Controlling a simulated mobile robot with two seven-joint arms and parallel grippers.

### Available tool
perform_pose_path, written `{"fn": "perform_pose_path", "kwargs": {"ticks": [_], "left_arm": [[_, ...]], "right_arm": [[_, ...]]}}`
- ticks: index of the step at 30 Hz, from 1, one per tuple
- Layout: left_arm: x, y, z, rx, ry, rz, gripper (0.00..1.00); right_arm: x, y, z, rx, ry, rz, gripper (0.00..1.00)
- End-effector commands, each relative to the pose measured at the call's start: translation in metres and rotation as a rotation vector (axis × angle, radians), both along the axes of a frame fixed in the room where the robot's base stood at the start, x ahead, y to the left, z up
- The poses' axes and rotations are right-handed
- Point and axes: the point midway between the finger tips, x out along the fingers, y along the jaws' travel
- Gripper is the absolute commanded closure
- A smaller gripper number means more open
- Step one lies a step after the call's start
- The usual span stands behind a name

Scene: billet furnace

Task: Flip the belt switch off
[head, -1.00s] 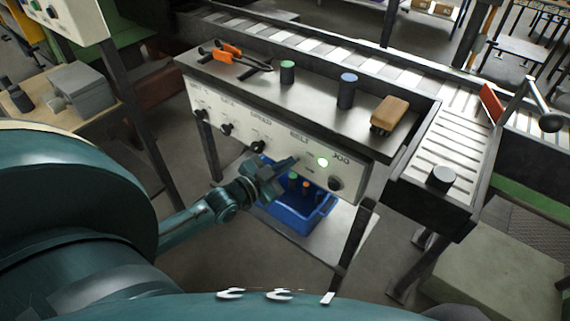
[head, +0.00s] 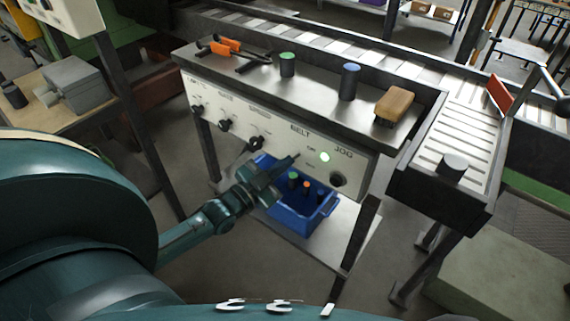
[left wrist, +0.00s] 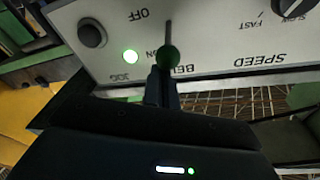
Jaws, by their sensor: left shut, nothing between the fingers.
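The belt switch (left wrist: 168,42) shows in the left wrist view as a thin lever with a dark rounded end, between the OFF and ON lettering on the white panel. The panel (head: 215,106) also shows in the head view, with the BELT label above my gripper's tip. A green lamp (left wrist: 130,56) beside the switch is lit; it also shows in the head view (head: 325,157). My left gripper (head: 292,161) is shut and empty in front of the panel under the BELT label. Its fingers (left wrist: 161,85) are close to the lever's end; I cannot tell whether they touch. The gripper hides the switch in the head view.
A black jog button (head: 338,179) is to the right of the lamp. Several black knobs, including the speed knob (head: 256,143), are to the left. A blue bin (head: 300,224) stands on the shelf below.

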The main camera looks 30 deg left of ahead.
Motion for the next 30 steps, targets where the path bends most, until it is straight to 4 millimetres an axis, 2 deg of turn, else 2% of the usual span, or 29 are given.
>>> {"fn": "perform_pose_path", "kwargs": {"ticks": [1,9,20,24,30], "left_arm": [[-0.001,0.000,-0.013,-0.005,-0.023,0.002,1.00],[-0.005,0.001,-0.037,-0.021,-0.240,0.003,1.00],[-0.006,0.001,-0.054,-0.039,-0.493,0.002,1.00],[-0.005,0.001,-0.056,-0.044,-0.551,0.001,1.00],[-0.004,0.000,-0.056,-0.048,-0.598,0.000,1.00]], "right_arm": [[0.001,0.002,-0.011,0.015,-0.005,0.003,0.47],[0.005,0.007,-0.047,0.145,-0.014,-0.042,0.47],[-0.012,-0.020,-0.032,0.118,-0.236,-0.077,0.47],[-0.006,-0.012,-0.050,0.078,-0.228,-0.037,0.47],[-0.003,-0.006,-0.064,0.045,-0.219,-0.006,0.47]]}}
